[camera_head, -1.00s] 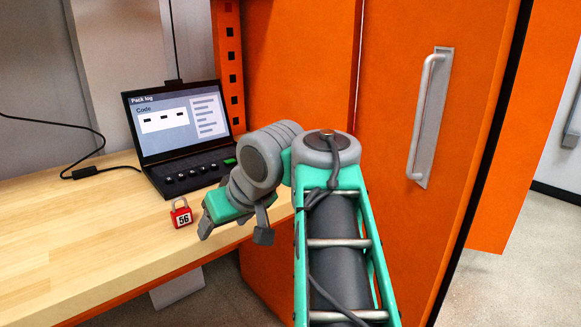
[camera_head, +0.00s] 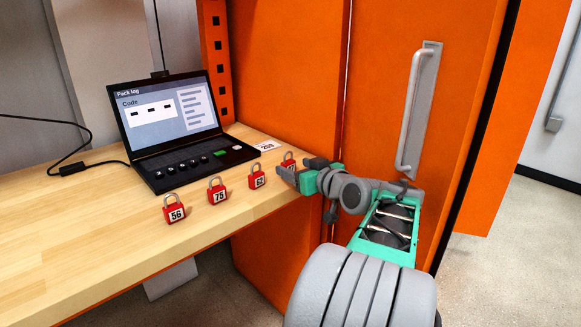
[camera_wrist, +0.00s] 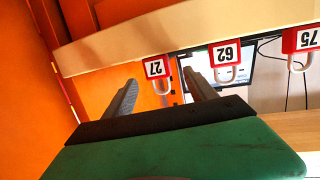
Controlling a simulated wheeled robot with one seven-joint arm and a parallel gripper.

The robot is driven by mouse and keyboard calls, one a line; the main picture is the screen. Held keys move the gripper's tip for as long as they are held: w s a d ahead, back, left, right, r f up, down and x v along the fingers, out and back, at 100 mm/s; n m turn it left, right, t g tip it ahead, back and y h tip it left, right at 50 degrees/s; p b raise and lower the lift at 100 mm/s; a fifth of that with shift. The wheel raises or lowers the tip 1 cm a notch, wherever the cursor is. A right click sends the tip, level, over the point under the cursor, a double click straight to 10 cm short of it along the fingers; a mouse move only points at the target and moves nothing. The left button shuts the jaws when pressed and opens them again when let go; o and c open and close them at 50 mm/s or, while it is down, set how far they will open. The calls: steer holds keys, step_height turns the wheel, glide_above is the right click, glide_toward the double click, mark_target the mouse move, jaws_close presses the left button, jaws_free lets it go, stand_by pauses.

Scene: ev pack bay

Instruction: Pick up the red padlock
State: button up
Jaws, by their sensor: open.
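Several red padlocks with grey shackles stand in a row on the wooden bench: number 56 (camera_head: 175,210), number 75 (camera_head: 217,192), number 62 (camera_head: 257,177), and one at the right end (camera_head: 288,160), partly hidden by my gripper. In the wrist view, upside down, padlock 27 (camera_wrist: 157,70) shows between my fingers, with padlock 62 (camera_wrist: 224,54) and padlock 75 (camera_wrist: 301,40) to its right. My gripper (camera_head: 300,170) is open and empty at the right-end padlock, by the bench edge. I cannot tell whether a finger touches it. Its fingers also show in the wrist view (camera_wrist: 160,92).
An open laptop (camera_head: 168,115) showing a "Pack log" code screen stands behind the padlocks. A small white card (camera_head: 267,146) lies behind the right end of the row. An orange cabinet with a grey handle (camera_head: 418,110) rises at the right. The bench's left front (camera_head: 60,235) is clear.

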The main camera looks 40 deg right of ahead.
mark_target(290, 165)
steer(key=x, duration=0.5)
steer(key=shift+f+b, duration=0.2)
steer(key=shift+b, duration=0.1)
steer(key=shift+s, duration=0.1)
jaws_close()
steer(key=shift+r, duration=0.15)
